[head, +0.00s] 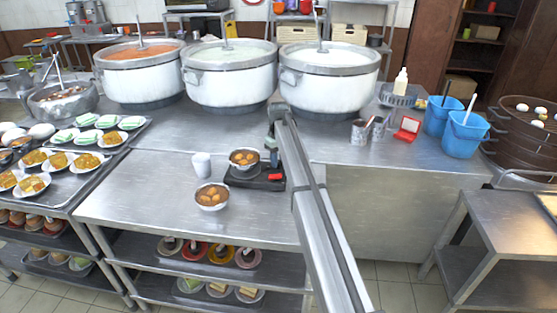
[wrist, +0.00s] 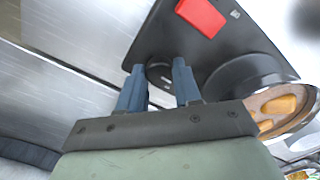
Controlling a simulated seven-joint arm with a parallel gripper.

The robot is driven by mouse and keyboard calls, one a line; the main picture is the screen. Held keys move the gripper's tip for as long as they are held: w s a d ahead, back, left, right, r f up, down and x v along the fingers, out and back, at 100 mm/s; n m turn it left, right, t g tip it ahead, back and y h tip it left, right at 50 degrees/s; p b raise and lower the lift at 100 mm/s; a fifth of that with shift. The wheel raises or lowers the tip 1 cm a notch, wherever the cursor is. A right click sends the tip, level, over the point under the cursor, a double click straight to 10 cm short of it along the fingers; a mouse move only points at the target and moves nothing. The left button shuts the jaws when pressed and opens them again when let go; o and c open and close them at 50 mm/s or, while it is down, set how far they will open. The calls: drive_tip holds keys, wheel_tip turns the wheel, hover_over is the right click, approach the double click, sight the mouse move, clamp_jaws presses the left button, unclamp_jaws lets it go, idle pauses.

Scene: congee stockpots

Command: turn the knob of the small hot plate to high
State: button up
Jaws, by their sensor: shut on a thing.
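The small hot plate (head: 243,181) is black and sits on the steel counter, with a bowl of food (head: 244,156) on its burner. In the wrist view the hot plate (wrist: 160,35) fills the upper middle, with its round burner beside the bowl (wrist: 270,108). The dark knob (wrist: 161,75) shows between the two blue fingers of my gripper (wrist: 160,72), which is shut on it. Its pointer setting is too small to read. In the head view my gripper (head: 273,153) is over the plate's right part, and my arm partly hides that side.
A second bowl (head: 212,197) and a white cup (head: 202,165) stand to the left. Big stockpots (head: 229,90) line the back. Bare counter lies at front left.

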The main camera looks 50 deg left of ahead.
idle(0.4)
drive_tip(key=o, duration=1)
drive_tip(key=shift+o, duration=0.2)
drive_tip(key=shift+r, duration=0.1)
wheel_tip(320, 180, up, 14)
drive_tip(key=shift+f, duration=0.2)
